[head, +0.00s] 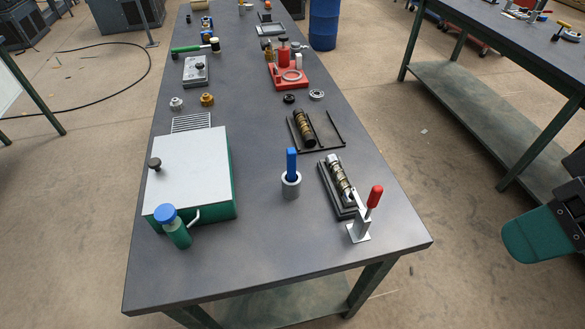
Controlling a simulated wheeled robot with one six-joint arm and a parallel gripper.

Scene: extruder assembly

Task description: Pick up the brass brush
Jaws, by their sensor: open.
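A flat blue handle (291,162) stands upright in a small grey metal cup (291,187) at the middle of the near half of the table. Its lower end is hidden inside the cup, so no bristles show. It may be the brass brush; no other clear brush shows. My gripper is not in view. A green and black part at the right edge looks like a piece of my arm, well away from the cup.
Left of the cup are a green box with a grey lid (190,165) and a blue-capped bottle (174,228). To its right is a clamp with a red handle (374,197) beside a cylinder cradle. A black rack (333,128) lies behind. The table's near edge is bare.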

